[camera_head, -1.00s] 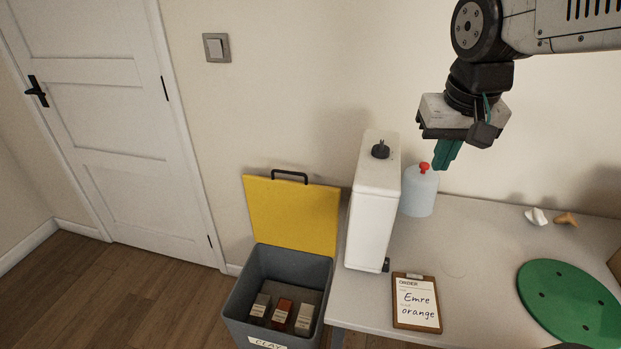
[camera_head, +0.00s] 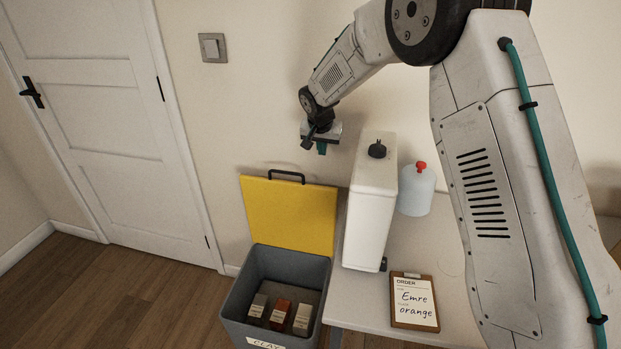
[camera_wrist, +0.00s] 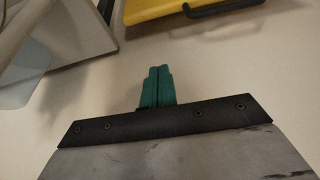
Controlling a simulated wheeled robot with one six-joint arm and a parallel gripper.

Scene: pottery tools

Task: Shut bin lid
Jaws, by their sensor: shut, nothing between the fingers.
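The grey clay bin (camera_head: 245,295) stands on the floor left of the table. Its yellow lid (camera_head: 290,215) is open, standing upright against the wall, with a black handle (camera_head: 287,173) at its top edge. Blocks with labels lie inside the bin. My gripper (camera_head: 321,149) is up near the wall, above and a little right of the lid handle, and apart from it. In the wrist view its green fingers (camera_wrist: 157,86) are together with nothing between them, and the yellow lid (camera_wrist: 165,9) with its handle shows at the top.
A tall white container (camera_head: 370,210) with a black knob stands at the table's left end, close to the bin.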

